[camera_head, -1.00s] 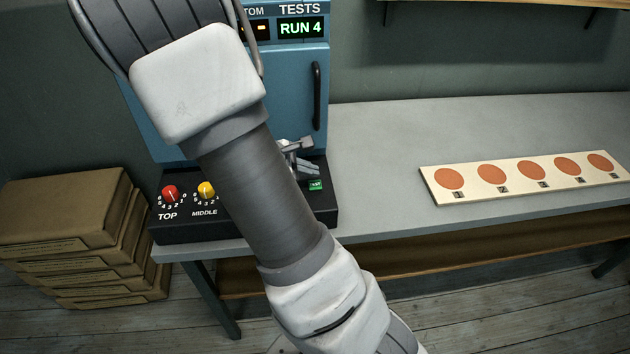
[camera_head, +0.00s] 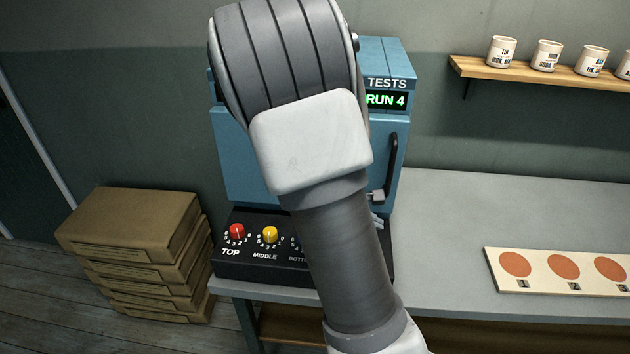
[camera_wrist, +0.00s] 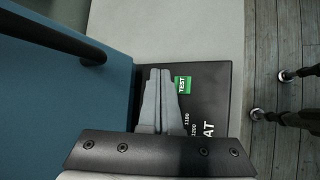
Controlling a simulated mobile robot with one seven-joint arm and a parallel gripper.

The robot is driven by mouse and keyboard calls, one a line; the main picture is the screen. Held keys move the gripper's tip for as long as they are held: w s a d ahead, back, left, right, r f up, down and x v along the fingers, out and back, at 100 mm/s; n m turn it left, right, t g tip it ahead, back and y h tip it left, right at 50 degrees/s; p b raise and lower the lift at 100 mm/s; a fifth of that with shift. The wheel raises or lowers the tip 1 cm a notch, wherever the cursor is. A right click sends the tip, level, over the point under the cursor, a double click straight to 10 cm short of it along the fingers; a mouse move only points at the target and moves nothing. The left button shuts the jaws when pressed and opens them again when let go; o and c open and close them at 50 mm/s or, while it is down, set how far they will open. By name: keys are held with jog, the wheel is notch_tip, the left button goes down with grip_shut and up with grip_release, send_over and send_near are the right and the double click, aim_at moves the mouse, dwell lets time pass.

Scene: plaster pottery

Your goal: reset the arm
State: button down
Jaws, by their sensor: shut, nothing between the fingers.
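My arm runs across the middle of the head view, in front of the blue kiln. My gripper shows in the wrist view (camera_wrist: 160,75), its two grey fingers together with nothing between them. Its fingers lie over the black control panel (camera_wrist: 215,88), beside the green TEST button (camera_wrist: 183,85). I cannot tell how high they are above the panel. In the head view only a small part of my gripper shows behind the arm.
The blue kiln (camera_head: 235,155) has a black handle (camera_head: 391,165). Red (camera_head: 237,231) and yellow (camera_head: 270,235) knobs sit on its panel. Stacked boxes (camera_head: 130,235) stand left. A numbered board (camera_head: 545,285) lies on the grey table (camera_head: 450,220). A shelf (camera_head: 520,78) holds cups (camera_head: 501,52).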

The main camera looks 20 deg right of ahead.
jog(key=s+a+r+m+t+y, duration=0.2)
jog(key=s+a+r+m+y, duration=0.2)
jog(key=s+a+r, duration=0.3)
jog(key=s+a+r+m+t+y, duration=0.3)
jog(key=s+a+r+m+y, duration=0.2)
jog(key=a+r, duration=0.7)
jog(key=s+a, duration=0.2)
jog(key=a, duration=0.1)
jog(key=shift+a+m, duration=0.15)
jog(key=shift+m, duration=0.25)
dwell(3.1)
